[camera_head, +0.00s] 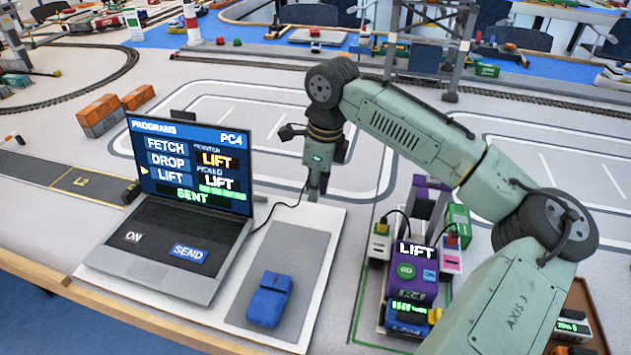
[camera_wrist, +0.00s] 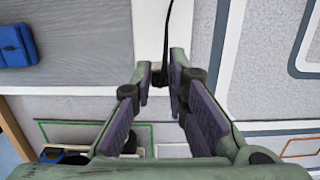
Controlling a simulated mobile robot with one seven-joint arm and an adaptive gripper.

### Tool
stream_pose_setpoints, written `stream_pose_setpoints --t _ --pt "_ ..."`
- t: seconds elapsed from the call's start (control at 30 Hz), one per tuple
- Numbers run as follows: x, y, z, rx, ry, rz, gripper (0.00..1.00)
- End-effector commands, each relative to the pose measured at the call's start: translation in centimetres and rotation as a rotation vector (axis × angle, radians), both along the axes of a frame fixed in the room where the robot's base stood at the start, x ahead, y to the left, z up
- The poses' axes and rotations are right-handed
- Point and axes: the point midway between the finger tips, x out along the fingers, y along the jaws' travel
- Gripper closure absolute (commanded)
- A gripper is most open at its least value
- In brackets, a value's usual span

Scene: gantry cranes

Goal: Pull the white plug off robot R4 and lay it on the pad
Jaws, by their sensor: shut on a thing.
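My gripper (camera_head: 316,196) points down by the upper edge of the white board (camera_head: 338,222), beside the laptop. In the wrist view my gripper (camera_wrist: 162,76) has its fingertips close together around the dark end of a black cable (camera_wrist: 168,35). In the head view this cable (camera_head: 266,222) runs from the laptop to my gripper. I cannot make out an R4 label.
An open laptop (camera_head: 184,250) stands left of the pad. A purple unit reading LIFT (camera_head: 412,285) stands right of it, with a white block (camera_head: 380,245) and a cable at its side. A gantry crane (camera_head: 425,25) and tracks stand behind.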

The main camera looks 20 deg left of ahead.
Motion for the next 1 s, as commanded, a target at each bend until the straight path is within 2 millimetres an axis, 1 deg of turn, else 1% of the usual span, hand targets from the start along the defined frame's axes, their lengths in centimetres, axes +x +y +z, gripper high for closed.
stream_pose_setpoints --t 0.03,0.53,0.67,1.0 --pt "0.0 0.0 -0.6 0.001 0.001 0.001 1.0" --pt "-0.1 0.0 -4.5 0.001 0.001 0.001 1.0" --pt "-0.1 0.0 -4.9 0.001 0.001 0.0 1.0" --pt "0.0 0.0 -4.8 0.0 0.0 0.0 1.0"
